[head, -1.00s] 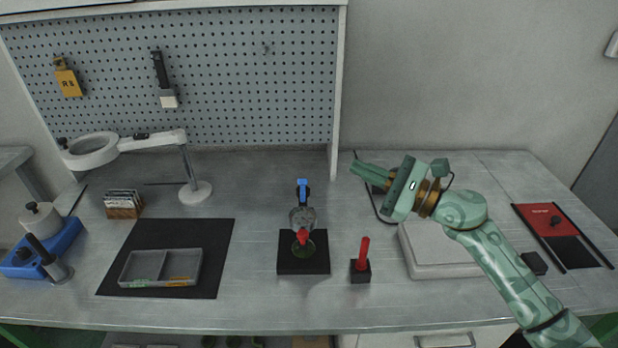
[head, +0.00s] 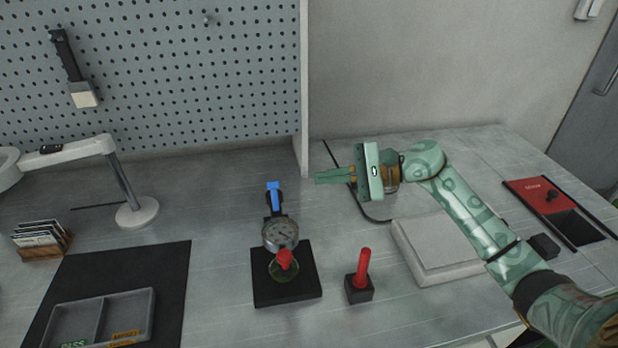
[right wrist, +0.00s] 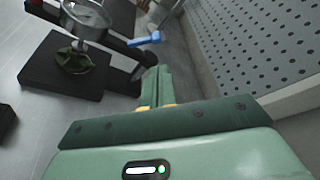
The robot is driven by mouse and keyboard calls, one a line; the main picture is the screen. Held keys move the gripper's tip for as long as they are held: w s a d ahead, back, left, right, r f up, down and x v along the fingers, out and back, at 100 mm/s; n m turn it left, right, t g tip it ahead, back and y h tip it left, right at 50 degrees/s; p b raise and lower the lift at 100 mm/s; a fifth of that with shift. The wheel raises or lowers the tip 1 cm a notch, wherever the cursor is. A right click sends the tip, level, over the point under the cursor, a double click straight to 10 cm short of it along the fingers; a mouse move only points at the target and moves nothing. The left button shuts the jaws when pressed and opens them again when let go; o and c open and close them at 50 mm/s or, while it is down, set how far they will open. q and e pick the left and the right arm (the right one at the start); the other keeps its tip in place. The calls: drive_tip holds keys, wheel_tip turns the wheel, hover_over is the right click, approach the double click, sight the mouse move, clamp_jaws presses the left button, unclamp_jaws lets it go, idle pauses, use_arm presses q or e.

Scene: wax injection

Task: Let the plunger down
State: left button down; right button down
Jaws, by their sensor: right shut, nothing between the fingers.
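A red part (head: 284,258) sits below the dial, above a round green piece (head: 284,272) on the base. The plunger itself is hard to make out. My right gripper (head: 318,178) is shut and empty, pointing left, to the right of the blue lever and apart from it. In the right wrist view, the shut fingers (right wrist: 155,82) point toward the blue lever (right wrist: 145,39), with the gauge (right wrist: 85,18) at upper left. My left gripper is out of view.
A red-handled tool stands in a black block (head: 359,289) right of the gauge. A pale flat box (head: 440,262) lies under my right arm. A grey divided tray (head: 146,300) lies on a black mat (head: 150,262) at left. The pegboard (head: 200,80) rises behind.

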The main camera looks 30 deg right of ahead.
sight(275, 195)
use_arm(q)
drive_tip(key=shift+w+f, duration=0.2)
use_arm(e)
drive_tip(key=x, duration=0.9)
use_arm(q)
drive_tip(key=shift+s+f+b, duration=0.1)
drive_tip(key=shift+b, duration=0.25)
